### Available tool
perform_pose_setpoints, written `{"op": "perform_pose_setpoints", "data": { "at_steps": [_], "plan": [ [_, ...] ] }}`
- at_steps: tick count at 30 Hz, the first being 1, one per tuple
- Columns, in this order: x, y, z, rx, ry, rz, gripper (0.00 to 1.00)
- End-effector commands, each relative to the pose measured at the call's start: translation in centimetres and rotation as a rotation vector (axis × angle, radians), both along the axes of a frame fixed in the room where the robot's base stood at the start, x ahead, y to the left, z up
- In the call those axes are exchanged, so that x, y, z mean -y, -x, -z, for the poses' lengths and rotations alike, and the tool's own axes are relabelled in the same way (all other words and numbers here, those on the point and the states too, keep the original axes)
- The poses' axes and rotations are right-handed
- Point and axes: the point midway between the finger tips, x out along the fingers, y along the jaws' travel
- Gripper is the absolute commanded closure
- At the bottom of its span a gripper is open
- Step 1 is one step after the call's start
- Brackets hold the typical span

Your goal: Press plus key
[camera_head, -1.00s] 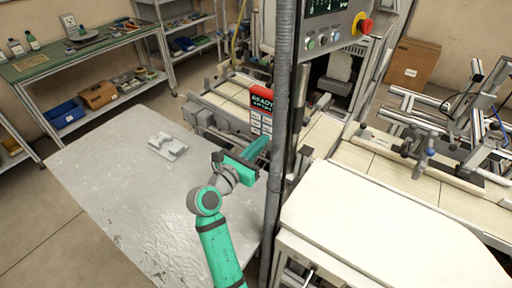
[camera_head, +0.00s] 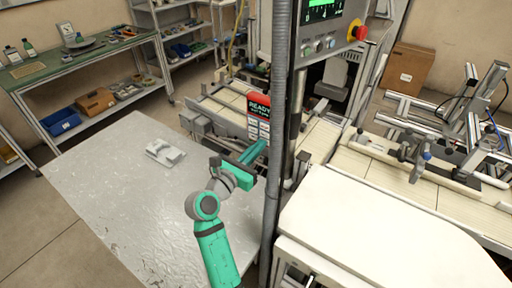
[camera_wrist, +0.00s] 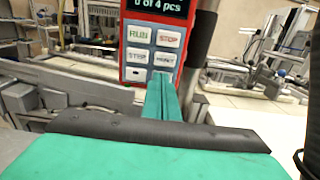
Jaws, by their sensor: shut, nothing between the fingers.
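In the wrist view the panel (camera_wrist: 124,50) shows close up, with "0 of 4 pcs" above RUN (camera_wrist: 138,34), STOP (camera_wrist: 167,39), STEP (camera_wrist: 137,56) and PRINT (camera_wrist: 164,59) keys. A bottom-left key (camera_wrist: 135,73) has a small dark mark. No plus key is visible; my fingers cover the bottom-right spot. My gripper (camera_wrist: 163,78) is shut and empty, its green fingertips at the panel's lower right. I cannot tell whether they touch it.
A grey post (camera_head: 279,120) rises just right of my gripper. A conveyor (camera_head: 385,170) runs behind. A grey table (camera_head: 130,200) with a small pale part (camera_head: 165,153) lies to the left. An upper console (camera_head: 325,30) has a red stop button (camera_head: 357,30).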

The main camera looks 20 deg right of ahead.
Motion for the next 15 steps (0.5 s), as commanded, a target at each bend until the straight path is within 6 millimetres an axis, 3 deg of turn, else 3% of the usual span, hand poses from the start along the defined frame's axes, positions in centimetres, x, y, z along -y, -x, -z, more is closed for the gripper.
{"op": "perform_pose_setpoints", "data": {
  "at_steps": [5,12,15],
  "plan": [
    [-2.4,1.6,0.0,-0.001,0.001,0.001,1.0],
    [-7.9,4.4,0.1,-0.002,0.001,-0.022,1.0],
    [-9.3,5.5,0.0,-0.001,0.001,-0.023,1.0]
  ]
}}
